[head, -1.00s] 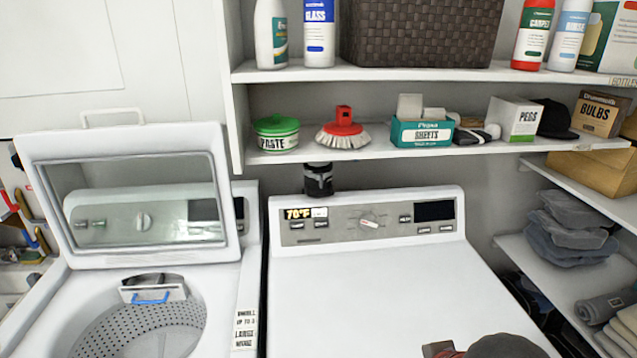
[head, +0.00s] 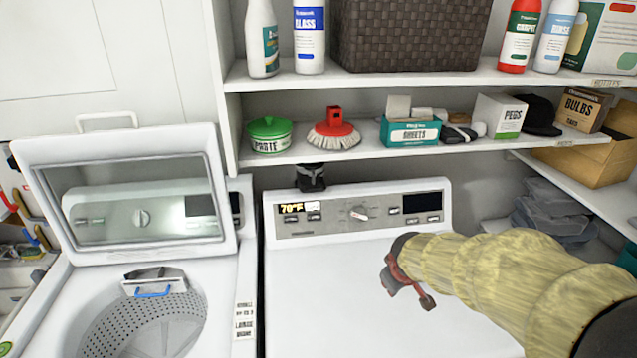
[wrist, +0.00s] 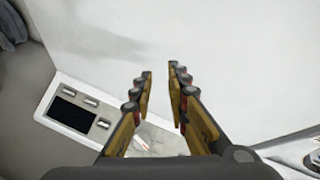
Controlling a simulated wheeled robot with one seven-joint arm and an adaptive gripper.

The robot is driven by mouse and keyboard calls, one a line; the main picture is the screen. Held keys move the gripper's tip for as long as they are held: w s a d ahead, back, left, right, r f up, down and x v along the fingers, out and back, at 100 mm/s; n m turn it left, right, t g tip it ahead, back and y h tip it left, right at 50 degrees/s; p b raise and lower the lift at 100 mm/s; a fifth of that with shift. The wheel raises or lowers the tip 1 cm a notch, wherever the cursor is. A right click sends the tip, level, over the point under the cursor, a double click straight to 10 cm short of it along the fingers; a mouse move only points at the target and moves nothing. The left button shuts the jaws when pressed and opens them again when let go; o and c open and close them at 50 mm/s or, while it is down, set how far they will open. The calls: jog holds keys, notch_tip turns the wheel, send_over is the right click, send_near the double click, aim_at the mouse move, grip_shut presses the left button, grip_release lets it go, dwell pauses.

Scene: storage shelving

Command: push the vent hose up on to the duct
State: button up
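A short dark cylindrical piece (head: 311,178) stands behind the dryer's control panel, just under the lower shelf. It may be the vent hose end or the duct; its lower part is hidden by the panel, and I cannot tell hose from duct. My gripper (head: 407,288), at the end of my yellow-sleeved arm, is over the white dryer top, to the right of and nearer than the dark piece, apart from it. In the wrist view my gripper (wrist: 160,72) has its fingers apart, with nothing between them; neither hose nor duct is recognisable there.
The dryer's control panel (head: 360,214) rises at the back. The lower shelf (head: 350,156) holds a paste tub (head: 270,135), a brush (head: 334,130) and boxes. The washer lid (head: 128,195) stands open at left. The left part of the dryer top is clear.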

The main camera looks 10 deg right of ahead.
jog(key=w+n+t, duration=0.1)
jog(key=w, duration=0.3)
jog(key=w+n+t, duration=0.1)
jog(key=w+n, duration=0.1)
jog(key=w, duration=0.2)
jog(key=w+f+n+t+p, duration=0.1)
jog(key=w, duration=0.3)
jog(key=shift+a+n+y, duration=0.2)
jog(key=shift+n+y, duration=0.2)
jog(key=w+n, duration=0.1)
jog(key=w+a+t, duration=0.1)
jog(key=w, duration=0.1)
jog(key=w+a+n+y, duration=0.1)
jog(key=shift+w+r+n+t, duration=0.3)
jog(key=shift+w+r, duration=0.05)
jog(key=w+a+r+n+t+y, duration=0.3)
jog(key=w+a+r+n, duration=0.2)
jog(key=w, duration=0.1)
jog(key=n+t+y, duration=0.2)
jog(key=n+y, duration=0.1)
jog(key=n, duration=0.2)
send_near(319, 190)
jog(key=w, duration=0.3)
jog(key=shift+g, duration=0.3)
jog(key=x, duration=0.5)
jog(key=b+x, duration=0.1)
jog(key=x, duration=0.2)
jog(key=shift+s+a+f, duration=0.2)
jog(key=shift+s+a, duration=0.05)
jog(key=shift+a, duration=0.05)
